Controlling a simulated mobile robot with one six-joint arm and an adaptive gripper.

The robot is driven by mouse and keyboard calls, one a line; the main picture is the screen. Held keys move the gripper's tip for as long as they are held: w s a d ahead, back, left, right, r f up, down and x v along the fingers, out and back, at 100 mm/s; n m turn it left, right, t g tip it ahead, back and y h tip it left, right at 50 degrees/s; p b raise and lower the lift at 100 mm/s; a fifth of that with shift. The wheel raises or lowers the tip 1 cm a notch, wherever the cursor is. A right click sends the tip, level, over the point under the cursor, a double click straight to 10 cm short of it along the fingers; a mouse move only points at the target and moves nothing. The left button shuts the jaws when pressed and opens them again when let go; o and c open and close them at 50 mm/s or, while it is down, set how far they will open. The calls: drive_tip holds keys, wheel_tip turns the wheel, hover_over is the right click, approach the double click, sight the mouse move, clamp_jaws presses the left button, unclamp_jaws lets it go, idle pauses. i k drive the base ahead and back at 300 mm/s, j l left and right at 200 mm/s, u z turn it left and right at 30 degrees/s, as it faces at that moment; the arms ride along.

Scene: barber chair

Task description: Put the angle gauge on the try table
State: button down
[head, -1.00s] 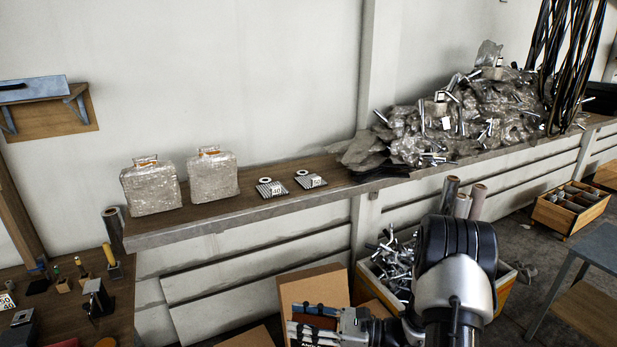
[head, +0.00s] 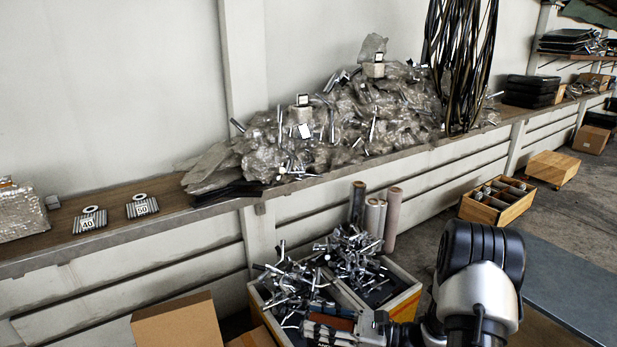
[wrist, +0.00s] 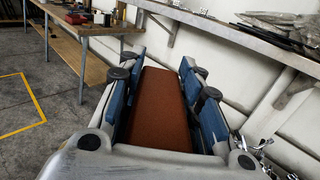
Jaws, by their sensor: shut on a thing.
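A reddish-brown block (wrist: 160,110), which I take to be the angle gauge, sits between the blue-padded fingers of my gripper (wrist: 165,80) in the wrist view. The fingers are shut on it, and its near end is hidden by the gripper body. In the head view my gripper (head: 334,328) is low in the middle, in front of the crate of metal parts, with a brown patch of the block showing. A table with a blue-grey top (head: 575,285) stands at the right, partly behind my arm; I take it to be the try table.
A wall shelf (head: 110,237) carries plates marked 40 and 50 (head: 142,208) and a wrapped heap (head: 340,115). Below are a crate (head: 404,306) of metal parts, a cardboard box (head: 178,325) and a divided wooden box (head: 497,205). A workbench (wrist: 75,27) shows in the wrist view.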

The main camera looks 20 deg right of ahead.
sight(591, 294)
drive_tip(key=l, duration=0.5)
drive_tip(key=i+l+z, duration=0.15)
drive_tip(key=l, duration=0.85)
drive_tip(key=i+l+z, duration=0.1)
drive_tip(key=l, duration=0.4)
drive_tip(key=i+l+z, duration=0.1)
drive_tip(key=l, duration=0.35)
